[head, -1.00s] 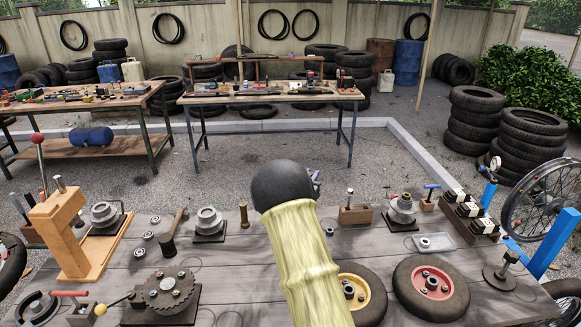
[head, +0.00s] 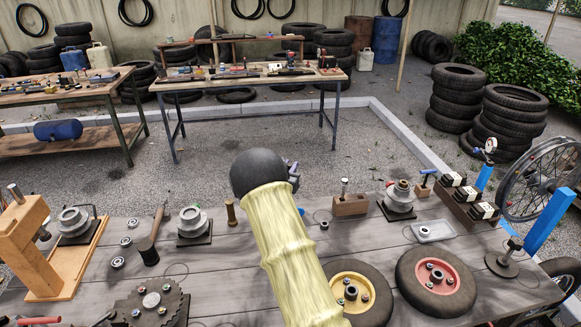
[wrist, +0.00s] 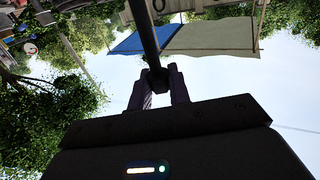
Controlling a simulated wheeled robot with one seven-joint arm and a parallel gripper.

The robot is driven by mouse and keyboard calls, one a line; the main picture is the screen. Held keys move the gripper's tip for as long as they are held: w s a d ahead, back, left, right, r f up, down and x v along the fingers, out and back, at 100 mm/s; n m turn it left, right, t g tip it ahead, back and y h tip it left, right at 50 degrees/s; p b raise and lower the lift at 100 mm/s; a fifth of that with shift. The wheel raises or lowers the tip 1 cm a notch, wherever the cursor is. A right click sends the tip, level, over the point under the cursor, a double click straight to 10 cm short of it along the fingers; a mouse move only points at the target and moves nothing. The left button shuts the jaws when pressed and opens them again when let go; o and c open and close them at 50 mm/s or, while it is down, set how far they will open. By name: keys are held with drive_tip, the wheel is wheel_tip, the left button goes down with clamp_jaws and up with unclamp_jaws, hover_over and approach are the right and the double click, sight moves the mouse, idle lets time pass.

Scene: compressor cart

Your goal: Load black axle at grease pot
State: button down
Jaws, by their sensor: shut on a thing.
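In the wrist view my gripper (wrist: 159,88) is shut on a dark rod, the black axle (wrist: 145,38), which runs up from between the fingers to the top edge. In the head view my arm, with a black joint and pale yellow sleeve, hides most of my gripper; only a small dark purple part (head: 292,172) shows beside the joint. The axle cannot be made out there. I cannot identify a grease pot for certain on the workbench (head: 225,262); my arm covers part of the bench.
Metal hubs on dark bases (head: 193,221) (head: 398,196) stand along the bench's back. A wooden press (head: 25,238) is at left, a toothed disc (head: 150,300) at front left. Yellow-hub (head: 375,305) and red-hub wheels (head: 460,290) lie right of my arm. A bicycle wheel (head: 545,180) stands far right.

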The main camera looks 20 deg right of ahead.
drive_tip(key=shift+a+f, duration=0.3)
drive_tip(key=shift+d+f+b, duration=0.2)
drive_tip(key=shift+f+b, duration=0.8)
drive_tip(key=shift+f, duration=0.55)
drive_tip(key=shift+f+b, duration=0.55)
drive_tip(key=shift+f, duration=0.6)
drive_tip(key=shift+f+b, duration=0.4)
drive_tip(key=shift+f, duration=0.1)
drive_tip(key=shift+r+p, duration=1.75)
drive_tip(key=shift+r, duration=1.8)
